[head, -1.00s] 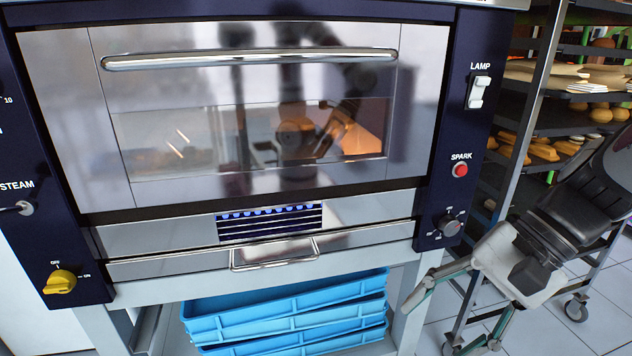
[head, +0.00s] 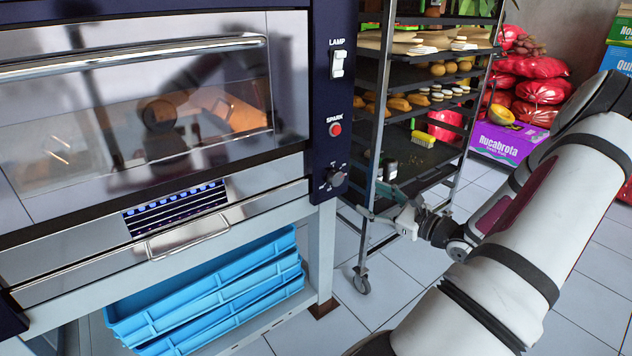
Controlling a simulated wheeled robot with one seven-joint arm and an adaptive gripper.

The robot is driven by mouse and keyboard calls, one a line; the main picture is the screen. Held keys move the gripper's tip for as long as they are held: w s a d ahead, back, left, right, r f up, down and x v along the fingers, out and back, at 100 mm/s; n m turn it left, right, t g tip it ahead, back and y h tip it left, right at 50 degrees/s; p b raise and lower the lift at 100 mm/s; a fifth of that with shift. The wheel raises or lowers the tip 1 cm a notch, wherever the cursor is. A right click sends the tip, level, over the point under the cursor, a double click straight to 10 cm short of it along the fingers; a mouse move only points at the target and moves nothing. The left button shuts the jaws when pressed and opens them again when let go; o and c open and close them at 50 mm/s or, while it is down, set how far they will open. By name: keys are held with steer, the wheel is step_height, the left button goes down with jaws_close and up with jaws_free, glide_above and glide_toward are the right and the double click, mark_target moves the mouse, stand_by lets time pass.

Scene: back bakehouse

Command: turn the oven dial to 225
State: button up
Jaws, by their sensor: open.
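A round black dial (head: 335,178) sits low on the oven's (head: 60,215) dark right-hand panel, below the red SPARK button (head: 335,129). Pale marks surround the dial, but they are too small to read, so I cannot tell its setting. My gripper (head: 374,201) is open and empty to the right of the dial, in front of the rack. Its fingers point left toward the oven's right side. It appears apart from the dial.
A white LAMP switch (head: 338,64) is above the button. A wheeled rack (head: 371,130) with bread stands right of the oven. Red sacks (head: 543,91) and a purple box (head: 505,142) are behind. Tiled floor (head: 385,290) is clear in front of the rack.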

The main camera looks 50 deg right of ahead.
mark_target(339, 179)
steer(key=shift+m+h, duration=0.7)
steer(key=w+d+b, duration=0.1)
steer(key=w, duration=0.3)
steer(key=w+d+b, duration=0.1)
steer(key=w, duration=0.3)
steer(key=w+d+f+b, duration=0.1)
steer(key=w+b, duration=0.1)
steer(key=w, duration=0.2)
steer(key=shift+w, duration=0.4)
steer(key=shift+r, duration=0.1)
steer(key=c, duration=1.1)
